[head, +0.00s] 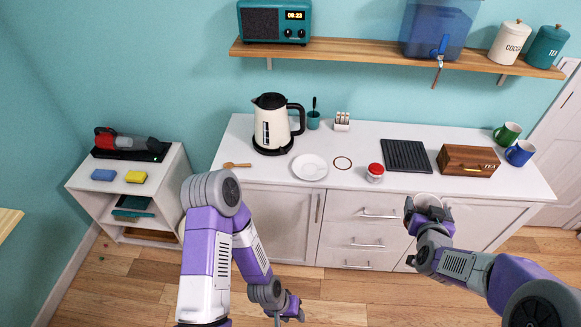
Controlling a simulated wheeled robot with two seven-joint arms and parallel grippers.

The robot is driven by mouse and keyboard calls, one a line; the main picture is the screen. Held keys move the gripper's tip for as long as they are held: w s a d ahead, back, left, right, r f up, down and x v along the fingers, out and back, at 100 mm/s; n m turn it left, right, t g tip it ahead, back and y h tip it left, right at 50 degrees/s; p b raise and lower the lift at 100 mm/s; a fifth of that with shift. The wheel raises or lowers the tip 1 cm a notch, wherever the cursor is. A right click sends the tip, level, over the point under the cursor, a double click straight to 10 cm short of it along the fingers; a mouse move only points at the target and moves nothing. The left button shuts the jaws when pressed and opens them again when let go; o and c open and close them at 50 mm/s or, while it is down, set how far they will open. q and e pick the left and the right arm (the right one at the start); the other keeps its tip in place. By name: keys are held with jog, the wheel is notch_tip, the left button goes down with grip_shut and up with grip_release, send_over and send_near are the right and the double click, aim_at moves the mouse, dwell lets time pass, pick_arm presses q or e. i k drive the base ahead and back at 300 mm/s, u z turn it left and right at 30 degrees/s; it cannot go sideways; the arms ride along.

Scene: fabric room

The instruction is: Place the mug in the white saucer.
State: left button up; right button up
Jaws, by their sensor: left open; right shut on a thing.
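The white saucer (310,167) lies on the white counter, in front of and right of the kettle, with nothing on it. My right gripper (428,208) is at the counter's front edge, right of the saucer. It is shut on a white round mug (427,199), mostly hidden by the gripper. A green mug (507,133) and a blue mug (520,153) stand at the counter's right end. My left gripper (291,311) is open, low in front of the cabinets and away from the counter top.
On the counter (337,184) are a cream kettle (272,125), a wooden spoon (238,165), a ring (343,163), a red-lidded jar (375,172), a dark ribbed tray (405,155) and a wooden tea box (467,160). A shelf (350,50) hangs above.

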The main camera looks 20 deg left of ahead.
aim_at(311, 172)
jog(key=u, duration=0.45)
jog(key=i, duration=1)
